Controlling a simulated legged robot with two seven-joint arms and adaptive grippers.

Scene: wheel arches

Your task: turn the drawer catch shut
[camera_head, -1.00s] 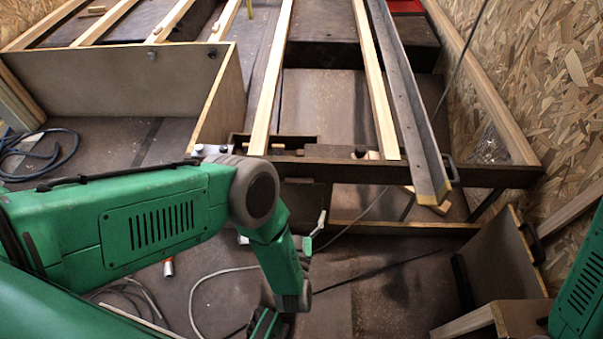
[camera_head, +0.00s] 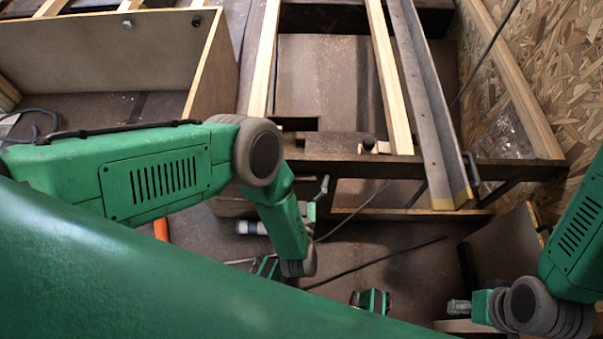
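I cannot tell for certain which part is the drawer catch. A small pale lever (camera_head: 323,187) stands upright just behind my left forearm, below the front rail of the bench frame. A dark knob (camera_head: 368,143) with a pale wooden piece beside it sits on that rail. My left arm reaches in from the left and bends down near the lever. Part of my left gripper (camera_head: 267,267) shows below the wrist; my own green link hides the rest. My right arm comes in at the lower right, with its end (camera_head: 460,306) pointing left, apart from the rail.
The wooden front rail (camera_head: 330,165) crosses the middle, with a metal angle bar (camera_head: 425,110) resting on it. A wooden panel (camera_head: 495,245) stands at the right. A chipboard wall (camera_head: 545,60) bounds the right side. Cables lie on the dark floor below.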

